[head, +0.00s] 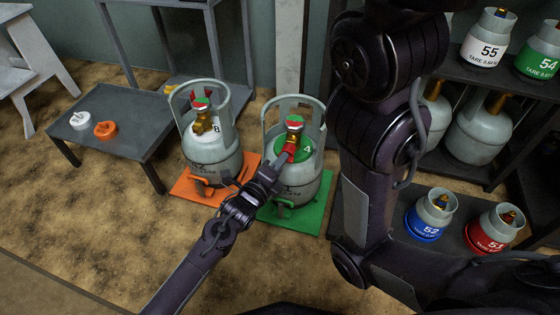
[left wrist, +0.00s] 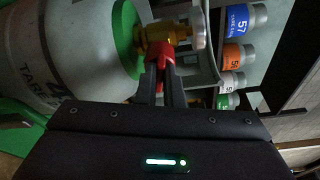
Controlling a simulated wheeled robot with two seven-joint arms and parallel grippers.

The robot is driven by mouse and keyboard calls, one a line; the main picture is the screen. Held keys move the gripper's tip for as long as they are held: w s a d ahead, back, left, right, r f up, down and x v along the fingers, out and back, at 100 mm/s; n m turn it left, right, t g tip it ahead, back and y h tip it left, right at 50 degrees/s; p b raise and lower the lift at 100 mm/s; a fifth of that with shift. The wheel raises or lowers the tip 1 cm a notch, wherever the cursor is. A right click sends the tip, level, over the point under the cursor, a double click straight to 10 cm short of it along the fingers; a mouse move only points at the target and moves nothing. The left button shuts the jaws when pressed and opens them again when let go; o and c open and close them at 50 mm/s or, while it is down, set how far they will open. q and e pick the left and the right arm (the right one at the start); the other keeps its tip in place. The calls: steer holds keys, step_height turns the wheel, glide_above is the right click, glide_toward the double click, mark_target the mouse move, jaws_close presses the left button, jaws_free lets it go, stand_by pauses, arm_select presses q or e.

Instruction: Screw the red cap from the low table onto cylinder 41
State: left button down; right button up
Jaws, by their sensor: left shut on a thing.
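The grey cylinder (head: 298,185) with the green collar stands upright on a green mat (head: 315,216). Its number shows only as a 4, the rest hidden, so I cannot read it fully as 41. It has a brass valve, also in the left wrist view (left wrist: 158,33), under a red and green handwheel (head: 294,121). My left gripper (head: 280,162) is shut on the red cap (head: 288,151), holding it at the valve outlet. In the left wrist view the red cap (left wrist: 162,55) sits between the fingertips against the brass; I cannot tell how far it is threaded. My right gripper is out of view.
A low grey table (head: 120,137) at left holds a white cap (head: 80,120) and an orange cap (head: 105,130). A white-collared cylinder (head: 212,155) stands on an orange mat (head: 186,197) close by. Shelves (head: 460,245) with more cylinders stand at right. Sandy floor is clear in front.

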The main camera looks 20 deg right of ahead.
arm_select(q)
steer(key=m+y+p, duration=0.1)
steer(key=m+p, duration=0.1)
steer(key=m, duration=0.1)
stand_by(0.4)
steer(key=shift+r, duration=0.1)
steer(key=m+y+p, duration=0.1)
steer(key=m+p, duration=0.1)
steer(key=shift+s+d+m, duration=0.1)
steer(key=shift+d+m, duration=0.05)
steer(key=shift+m, duration=0.25)
steer(key=shift+r, duration=0.1)
